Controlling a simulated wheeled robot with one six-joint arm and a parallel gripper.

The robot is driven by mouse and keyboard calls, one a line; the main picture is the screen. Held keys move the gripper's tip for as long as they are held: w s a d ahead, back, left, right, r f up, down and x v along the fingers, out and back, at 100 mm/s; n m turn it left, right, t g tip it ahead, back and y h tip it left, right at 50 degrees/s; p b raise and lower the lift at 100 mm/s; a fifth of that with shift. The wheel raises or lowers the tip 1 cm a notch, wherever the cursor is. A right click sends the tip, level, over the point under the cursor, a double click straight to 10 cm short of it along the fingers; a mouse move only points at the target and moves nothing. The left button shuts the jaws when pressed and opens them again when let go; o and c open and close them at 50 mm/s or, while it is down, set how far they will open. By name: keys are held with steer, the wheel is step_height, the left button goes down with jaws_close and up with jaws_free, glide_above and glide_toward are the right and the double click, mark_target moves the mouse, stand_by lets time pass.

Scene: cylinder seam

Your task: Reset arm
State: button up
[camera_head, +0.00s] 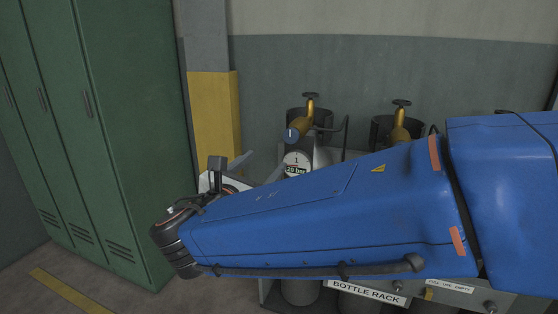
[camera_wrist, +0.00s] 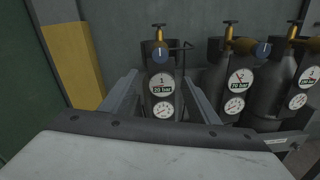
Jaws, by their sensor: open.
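My blue arm stretches across the front of the head view, and my gripper (camera_head: 255,168) is at its far left end, partly hidden behind the arm. In the wrist view my gripper (camera_wrist: 160,95) is open, with one finger on each side of the cylinder marked 1 (camera_wrist: 161,85). I see nothing held; whether the fingers touch the cylinder cannot be told. That cylinder has a brass valve with a dark handwheel, a blue-faced knob, a 20 bar label and a gauge. It also shows in the head view (camera_head: 297,160).
Cylinders marked 2 (camera_wrist: 237,85) and 3 (camera_wrist: 299,85) stand to the right in the bottle rack (camera_head: 367,292). Green lockers (camera_head: 110,130) stand at the left beside a yellow and grey pillar (camera_head: 213,120). The wall is close behind. Some floor (camera_head: 60,285) is clear at the lower left.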

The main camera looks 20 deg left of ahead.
steer(key=w+d+f+m+g+h, duration=0.1)
steer(key=d+f+m+g+h, duration=0.2)
steer(key=d, duration=0.9)
steer(key=w+d+f+m+g, duration=0.25)
steer(key=d+m, duration=0.35)
steer(key=d, duration=0.5)
steer(key=w+d+f+m+g+h, duration=0.1)
steer(key=d+f+m+g+h, duration=0.2)
steer(key=d, duration=0.9)
steer(key=s+d+f+m+g+y, duration=0.3)
steer(key=s+d+f+m+g, duration=0.25)
steer(key=s+d+m, duration=0.55)
steer(key=s+d+f+m+y, duration=0.3)
steer(key=s+f+m, duration=0.3)
steer(key=s+m, duration=0.3)
steer(key=shift+s+d+m+t+y, duration=0.2)
steer(key=shift+d+m+t+y, duration=0.2)
steer(key=shift+y, duration=0.2)
